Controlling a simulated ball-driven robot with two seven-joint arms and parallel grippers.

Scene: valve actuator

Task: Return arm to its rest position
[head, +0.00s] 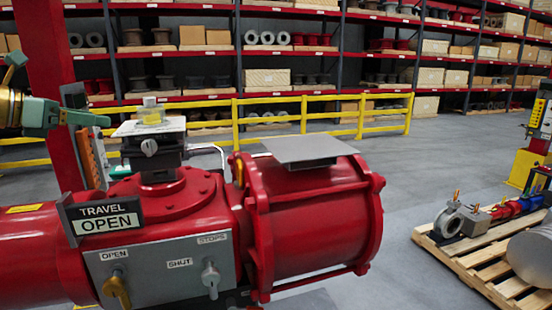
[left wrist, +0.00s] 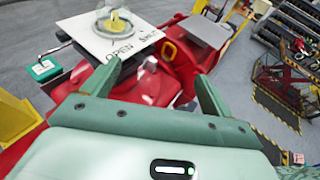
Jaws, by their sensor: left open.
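The red valve actuator (head: 312,210) fills the middle and left of the head view. Its sign (head: 104,218) reads TRAVEL OPEN. A grey panel (head: 160,262) carries a yellow lever (head: 116,290) at OPEN and a grey one (head: 211,275) by STOPS. On top, a clear dome with a yellow indicator (head: 151,113) stands on a white plate, marked OPEN and SHUT in the left wrist view (left wrist: 113,24). My left gripper (head: 92,117) is left of this dome. In the left wrist view its fingers (left wrist: 159,70) are apart, with nothing held between them. My right gripper does not show.
A flat grey plate (head: 310,149) tops the red cylinder. A yellow railing (head: 345,115) and loaded shelves (head: 265,78) stand behind. A wooden pallet (head: 480,262) with parts is at the right. Grey floor is clear between the actuator and pallet. A red post (head: 52,75) stands near my left arm.

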